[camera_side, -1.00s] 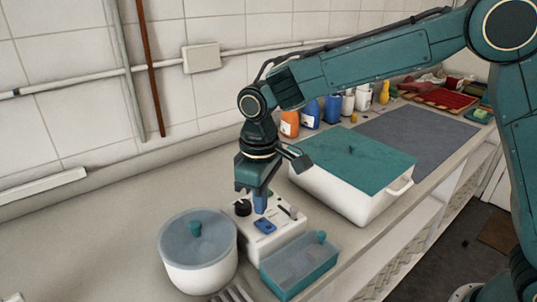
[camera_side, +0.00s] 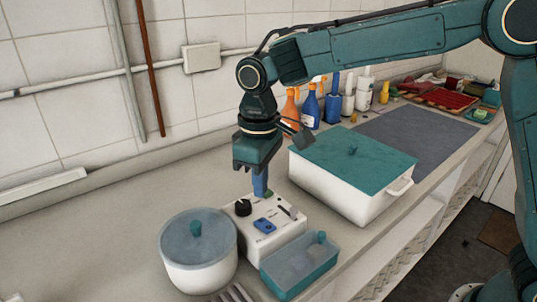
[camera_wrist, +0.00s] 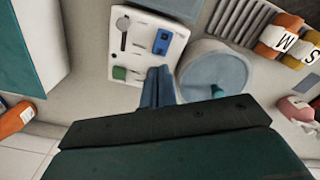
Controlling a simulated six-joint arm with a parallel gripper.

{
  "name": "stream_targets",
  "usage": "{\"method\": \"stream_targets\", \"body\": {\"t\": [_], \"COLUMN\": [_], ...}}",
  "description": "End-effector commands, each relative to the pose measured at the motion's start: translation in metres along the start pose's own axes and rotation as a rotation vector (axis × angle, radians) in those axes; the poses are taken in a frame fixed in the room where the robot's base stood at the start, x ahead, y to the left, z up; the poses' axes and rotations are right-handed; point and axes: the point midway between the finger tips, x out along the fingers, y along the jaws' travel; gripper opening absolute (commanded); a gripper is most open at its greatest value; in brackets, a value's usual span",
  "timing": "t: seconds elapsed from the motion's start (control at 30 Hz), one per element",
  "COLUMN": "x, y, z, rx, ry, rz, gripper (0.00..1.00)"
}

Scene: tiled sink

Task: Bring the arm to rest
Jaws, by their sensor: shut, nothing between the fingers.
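My gripper (camera_side: 261,186) points down with its blue fingers together and nothing between them. In the side view it is above the back part of a white control box (camera_side: 270,232) with a black knob, a blue switch and a slider. Its fingertips appear just over the box; whether they touch it I cannot tell. In the wrist view the fingers (camera_wrist: 158,85) show at the edge of the box (camera_wrist: 145,48), with the blue switch and slider in sight.
A large white container with a teal lid (camera_side: 352,160) is to the right. Bottles (camera_side: 311,106) line the wall.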

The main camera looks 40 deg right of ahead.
Motion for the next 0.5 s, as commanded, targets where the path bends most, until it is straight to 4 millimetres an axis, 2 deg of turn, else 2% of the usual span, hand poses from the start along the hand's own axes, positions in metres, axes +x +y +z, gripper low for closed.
{"method": "stream_targets", "body": {"t": [0.27,0.5], "x": [-0.003,-0.023], "y": [0.002,0.016], "z": [0.003,0.025], "rx": [0.006,0.047], "ry": [0.006,0.044], "rz": [0.000,0.004], "gripper": [0.00,0.00]}}
